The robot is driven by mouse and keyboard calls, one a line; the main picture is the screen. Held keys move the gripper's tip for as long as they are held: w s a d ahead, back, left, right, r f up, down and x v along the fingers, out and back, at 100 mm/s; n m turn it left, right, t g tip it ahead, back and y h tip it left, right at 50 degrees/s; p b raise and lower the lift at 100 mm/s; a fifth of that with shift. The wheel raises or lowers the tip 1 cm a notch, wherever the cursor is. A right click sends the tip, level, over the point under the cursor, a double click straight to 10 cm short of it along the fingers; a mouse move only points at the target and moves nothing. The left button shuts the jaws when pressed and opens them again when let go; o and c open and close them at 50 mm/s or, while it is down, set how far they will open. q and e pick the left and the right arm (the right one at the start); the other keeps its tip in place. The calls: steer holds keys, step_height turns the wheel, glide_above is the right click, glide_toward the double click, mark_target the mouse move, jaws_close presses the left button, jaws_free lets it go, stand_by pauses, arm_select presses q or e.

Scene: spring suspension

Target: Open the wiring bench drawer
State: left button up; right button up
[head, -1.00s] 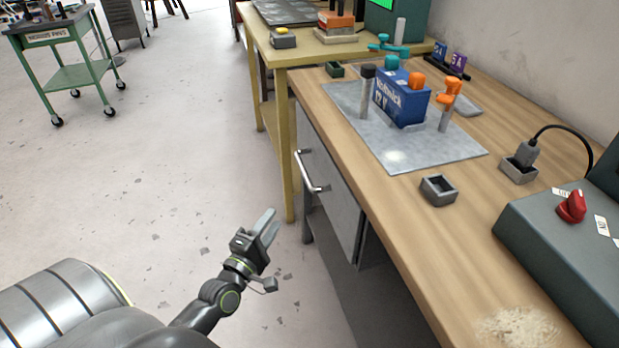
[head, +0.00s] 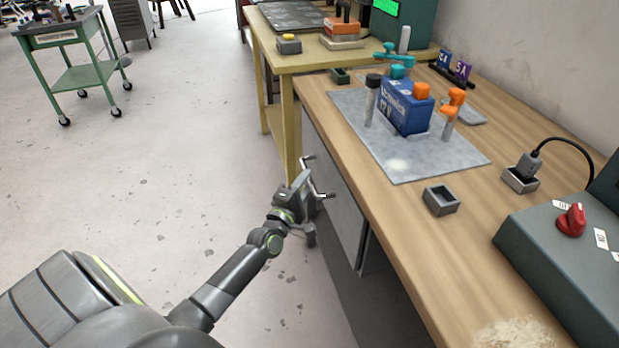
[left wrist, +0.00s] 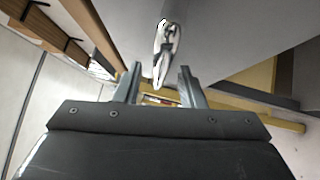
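The wiring bench (head: 440,255) has a wood top, with a grey drawer (head: 343,210) under its left edge. The drawer front looks flush with the bench, so it appears shut. A metal bar handle (head: 316,178) sticks out from the drawer front. My left gripper (head: 304,186) is at the handle. In the left wrist view the two fingers of the gripper (left wrist: 160,84) stand apart, with the handle (left wrist: 166,45) showing between and ahead of their tips. I cannot tell whether they touch it. My right gripper is in neither view.
On the bench top are a blue battery (head: 405,107) on a grey mat (head: 400,165), a small grey box (head: 441,200) and a dark console (head: 565,245). A yellow table (head: 285,58) adjoins behind. Open floor (head: 180,140) lies to the left.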

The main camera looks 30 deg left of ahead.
arm_select(q)
steer(key=shift+w+a+r, duration=0.1)
steer(key=shift+w+a, duration=0.05)
steer(key=shift+w, duration=1.05)
steer(key=shift+c, duration=0.5)
jaws_close()
